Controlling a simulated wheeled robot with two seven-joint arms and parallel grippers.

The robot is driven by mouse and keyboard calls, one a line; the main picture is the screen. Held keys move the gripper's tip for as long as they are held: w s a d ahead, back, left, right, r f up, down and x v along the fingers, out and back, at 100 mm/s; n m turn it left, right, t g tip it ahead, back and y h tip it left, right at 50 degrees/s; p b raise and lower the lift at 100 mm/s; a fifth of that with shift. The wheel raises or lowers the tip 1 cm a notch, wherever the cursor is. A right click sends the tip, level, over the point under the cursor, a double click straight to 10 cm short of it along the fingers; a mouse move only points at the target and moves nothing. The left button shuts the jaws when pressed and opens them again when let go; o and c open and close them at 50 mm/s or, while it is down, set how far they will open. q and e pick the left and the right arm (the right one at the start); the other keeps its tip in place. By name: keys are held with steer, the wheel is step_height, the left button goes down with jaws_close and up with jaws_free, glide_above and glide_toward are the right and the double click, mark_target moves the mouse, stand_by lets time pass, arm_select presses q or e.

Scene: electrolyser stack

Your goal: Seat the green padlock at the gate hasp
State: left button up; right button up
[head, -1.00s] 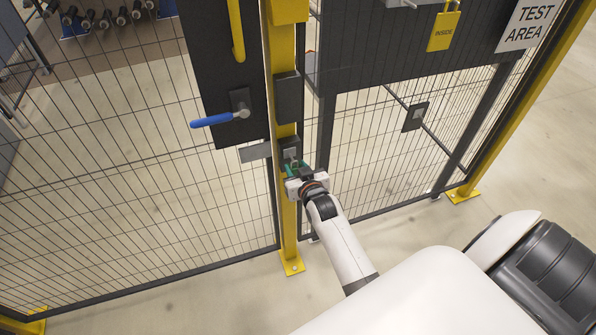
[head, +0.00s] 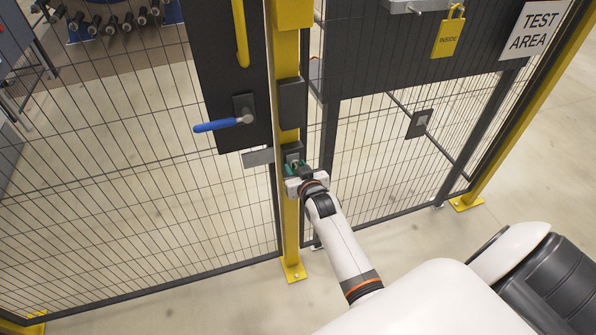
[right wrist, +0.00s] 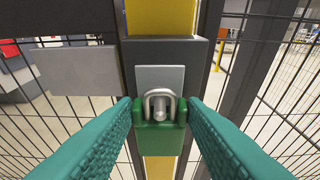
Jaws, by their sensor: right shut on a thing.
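The green padlock (right wrist: 158,141) is upright between the teal fingers of my right gripper (right wrist: 160,124), its silver shackle pointing up. My right gripper (head: 296,171) is shut on it at the yellow post. The hasp, a dark box with a light grey plate (right wrist: 160,77), is on the post right behind the shackle. A small metal pin shows inside the shackle loop; I cannot tell whether the shackle is around it or in front of it. In the head view the hasp (head: 292,151) is just above the gripper, and the fingers mostly hide the padlock. My left gripper is not in view.
A flat grey plate (head: 258,157) sticks out left of the hasp. Above it is a blue lever handle (head: 222,124) on a dark panel. Wire mesh fencing flanks the yellow post (head: 287,60). A yellow padlock tag (head: 448,38) hangs at upper right.

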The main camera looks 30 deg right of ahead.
steer(key=o, duration=1.2)
steer(key=shift+c, duration=0.2)
steer(key=shift+s, duration=0.15)
steer(key=v, duration=1.1)
steer(key=shift+s+r, duration=0.2)
steer(key=shift+s, duration=0.15)
